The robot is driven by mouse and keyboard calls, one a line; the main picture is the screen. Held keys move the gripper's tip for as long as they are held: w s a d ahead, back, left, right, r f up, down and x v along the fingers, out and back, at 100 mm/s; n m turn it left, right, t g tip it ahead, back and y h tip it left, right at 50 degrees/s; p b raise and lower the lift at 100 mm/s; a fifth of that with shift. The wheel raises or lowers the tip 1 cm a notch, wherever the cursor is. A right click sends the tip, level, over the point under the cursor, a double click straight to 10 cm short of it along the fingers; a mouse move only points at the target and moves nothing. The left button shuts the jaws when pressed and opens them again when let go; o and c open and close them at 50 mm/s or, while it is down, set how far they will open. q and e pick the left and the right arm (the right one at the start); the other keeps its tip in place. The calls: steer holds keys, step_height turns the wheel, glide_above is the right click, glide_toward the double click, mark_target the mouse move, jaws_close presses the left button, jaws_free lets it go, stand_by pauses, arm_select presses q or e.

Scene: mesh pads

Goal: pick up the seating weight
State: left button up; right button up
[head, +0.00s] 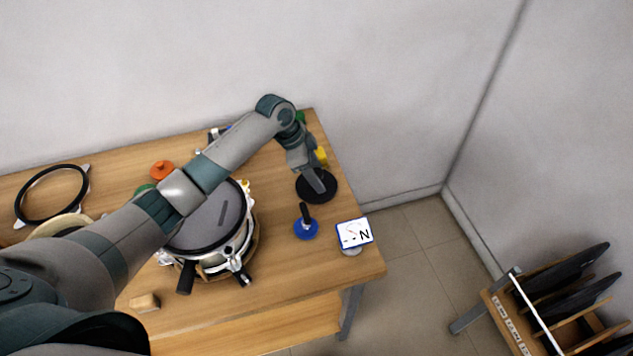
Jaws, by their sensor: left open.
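A flat black disc (328,196), which looks like the seating weight, lies on the wooden table near its right edge. My left gripper (319,186) points down at the middle of this disc, its fingers over it. The gripper is open, and its fingers hide the disc's centre. I cannot tell whether the fingers stand around a handle or touch the disc. My right gripper is not in view.
A blue-based tool with a black handle (306,229) and a white card marked N (355,233) stand nearby. A round clamped vessel (207,228) sits under my left arm. A black ring (52,196) lies at left. A rack (545,305) stands lower right.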

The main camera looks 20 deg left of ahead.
arm_select(q)
steer(key=shift+f, duration=0.1)
stand_by(0.3)
jaws_close()
stand_by(1.2)
steer(key=shift+w+r, duration=0.2)
steer(key=shift+r, duration=0.1)
steer(key=shift+f, duration=0.1)
